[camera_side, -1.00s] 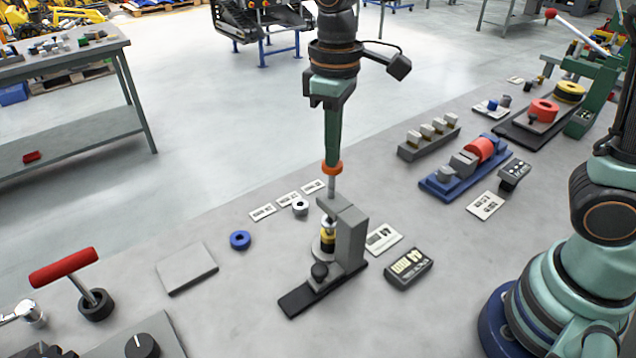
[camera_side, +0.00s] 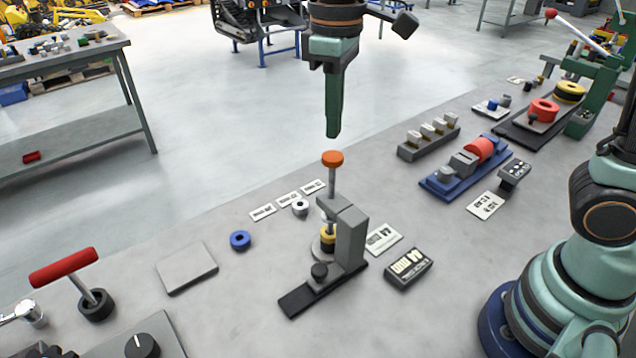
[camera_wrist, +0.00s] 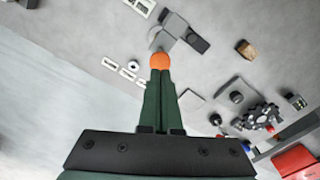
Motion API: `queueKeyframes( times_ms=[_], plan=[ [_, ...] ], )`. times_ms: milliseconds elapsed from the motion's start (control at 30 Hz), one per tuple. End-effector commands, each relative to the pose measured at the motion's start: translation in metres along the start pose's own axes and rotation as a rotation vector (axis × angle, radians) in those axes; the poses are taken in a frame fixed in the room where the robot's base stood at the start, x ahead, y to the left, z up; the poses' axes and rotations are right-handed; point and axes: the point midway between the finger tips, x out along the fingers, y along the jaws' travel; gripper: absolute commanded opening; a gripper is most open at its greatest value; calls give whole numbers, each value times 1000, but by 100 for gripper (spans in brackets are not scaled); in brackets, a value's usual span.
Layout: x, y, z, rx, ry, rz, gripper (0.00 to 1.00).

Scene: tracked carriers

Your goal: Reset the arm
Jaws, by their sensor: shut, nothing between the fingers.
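My gripper (camera_side: 333,134) is shut and empty, its green fingers together and pointing down. The rod stands upright in a grey press stand (camera_side: 352,240) on a black base. A yellow and black ring stack (camera_side: 328,236) sits under the rod. In the wrist view my fingers (camera_wrist: 160,74) show shut, with the orange knob (camera_wrist: 160,60) just beyond their tips.
A blue ring (camera_side: 240,240), a small white ring (camera_side: 300,207) and a grey plate (camera_side: 187,268) lie left of the press. A black display box (camera_side: 408,269) lies to its right. A blue fixture (camera_side: 464,168) stands farther right.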

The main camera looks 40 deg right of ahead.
Motion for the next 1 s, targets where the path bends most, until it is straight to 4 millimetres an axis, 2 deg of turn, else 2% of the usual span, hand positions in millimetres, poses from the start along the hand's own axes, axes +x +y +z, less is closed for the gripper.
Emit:
queueKeyframes(
  times_ms=[433,567,767,1000],
  plan=[
    [0,0,0,1,2,0,0],
    [-3,8,8,30,29,5,0],
    [-10,37,44,171,160,30,0],
    [-3,69,96,370,343,81,0]
  ],
)
